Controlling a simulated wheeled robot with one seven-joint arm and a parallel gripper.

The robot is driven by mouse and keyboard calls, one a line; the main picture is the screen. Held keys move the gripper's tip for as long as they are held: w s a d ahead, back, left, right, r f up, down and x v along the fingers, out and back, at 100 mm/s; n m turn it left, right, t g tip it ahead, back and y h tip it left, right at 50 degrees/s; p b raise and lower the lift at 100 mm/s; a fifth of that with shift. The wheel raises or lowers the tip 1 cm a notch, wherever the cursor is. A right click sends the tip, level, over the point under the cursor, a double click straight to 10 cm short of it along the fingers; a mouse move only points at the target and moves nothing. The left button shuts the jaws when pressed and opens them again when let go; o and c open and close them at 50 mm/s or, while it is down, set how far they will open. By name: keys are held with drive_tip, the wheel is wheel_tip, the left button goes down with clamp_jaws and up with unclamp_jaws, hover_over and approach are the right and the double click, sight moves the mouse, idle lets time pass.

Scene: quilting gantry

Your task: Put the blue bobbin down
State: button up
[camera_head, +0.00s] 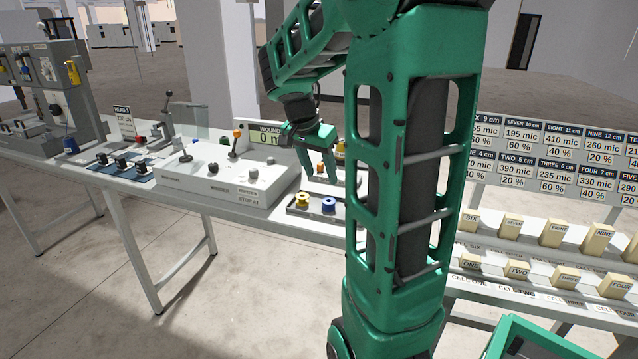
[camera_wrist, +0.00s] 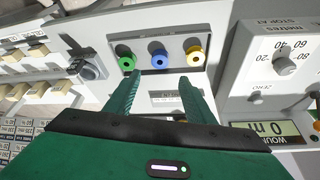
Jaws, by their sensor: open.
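The blue bobbin (camera_head: 328,205) stands in a shallow grey tray (camera_head: 300,212) on the bench. It also shows in the wrist view (camera_wrist: 159,60), between a green bobbin (camera_wrist: 126,62) and a yellow bobbin (camera_wrist: 194,54). My gripper (camera_head: 320,174) is open and empty, above and a little behind the tray in the head view. In the wrist view its fingertips (camera_wrist: 160,80) point toward the blue bobbin, one to each side of its line, apart from it. The green bobbin is hidden behind my arm in the head view.
A white control box (camera_head: 230,177) with levers stands left of the tray. A "WOUND" display (camera_head: 268,137) is behind it. A rack with labelled cream blocks (camera_head: 517,270) is at right, below number boards (camera_head: 560,150). A green-framed bin (camera_head: 535,340) is at the lower right.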

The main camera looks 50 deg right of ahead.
drive_tip(key=s+a+f+n+y, duration=0.2)
drive_tip(key=s+a+n, duration=0.3)
drive_tip(key=s+a, duration=0.3)
drive_tip(key=s+a+f+n+y, duration=0.2)
drive_tip(key=s+a+n, duration=0.3)
drive_tip(key=s+a, duration=0.3)
drive_tip(key=s+f, duration=0.1)
drive_tip(key=s, duration=0.3)
drive_tip(key=shift+a+f+g+y, duration=0.3)
